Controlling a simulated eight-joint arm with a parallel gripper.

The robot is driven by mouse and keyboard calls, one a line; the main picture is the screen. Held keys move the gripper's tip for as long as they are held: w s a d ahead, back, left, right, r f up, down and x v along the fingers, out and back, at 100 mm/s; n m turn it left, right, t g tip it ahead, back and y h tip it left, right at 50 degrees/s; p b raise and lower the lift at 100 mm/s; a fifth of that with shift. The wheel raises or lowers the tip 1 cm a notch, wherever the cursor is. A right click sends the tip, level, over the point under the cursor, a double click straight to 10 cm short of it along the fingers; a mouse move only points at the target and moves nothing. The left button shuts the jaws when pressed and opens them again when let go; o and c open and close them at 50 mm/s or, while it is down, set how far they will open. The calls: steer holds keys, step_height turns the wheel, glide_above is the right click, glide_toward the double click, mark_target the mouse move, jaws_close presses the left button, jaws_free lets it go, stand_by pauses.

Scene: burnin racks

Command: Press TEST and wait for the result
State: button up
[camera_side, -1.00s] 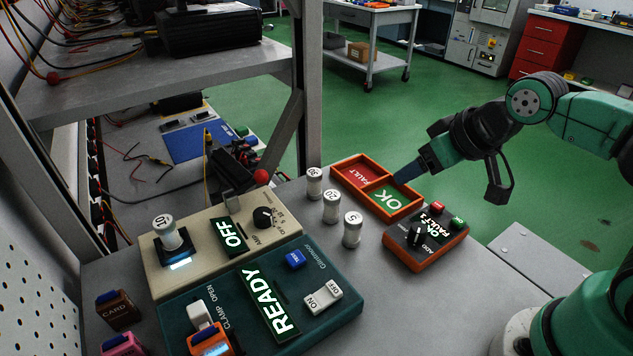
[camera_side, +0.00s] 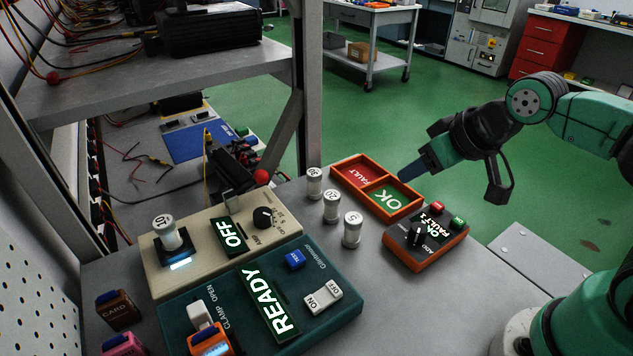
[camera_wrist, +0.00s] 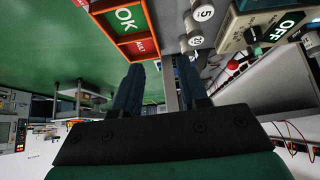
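The blue TEST button (camera_side: 295,259) sits on the dark teal Commissioner-style box (camera_side: 348,306) at the front of the bench. The display (camera_side: 268,303) on that box reads READY. A white ON/OFF rocker (camera_side: 322,297) sits right of the display. At the box's left, marked CLAMP OPEN, an orange and white piece (camera_side: 205,333) is partly cut off by the frame.
The orange tray (camera_side: 420,206) has FAULT and OK compartments, both empty. White numbered cylinders (camera_side: 352,230) stand between tray and boxes. A beige box (camera_side: 286,228) reads OFF and holds a cylinder marked 10 (camera_side: 165,232). An orange counter box (camera_side: 451,247) stands at right.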

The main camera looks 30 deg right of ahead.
jaws_close()
stand_by(1.4)
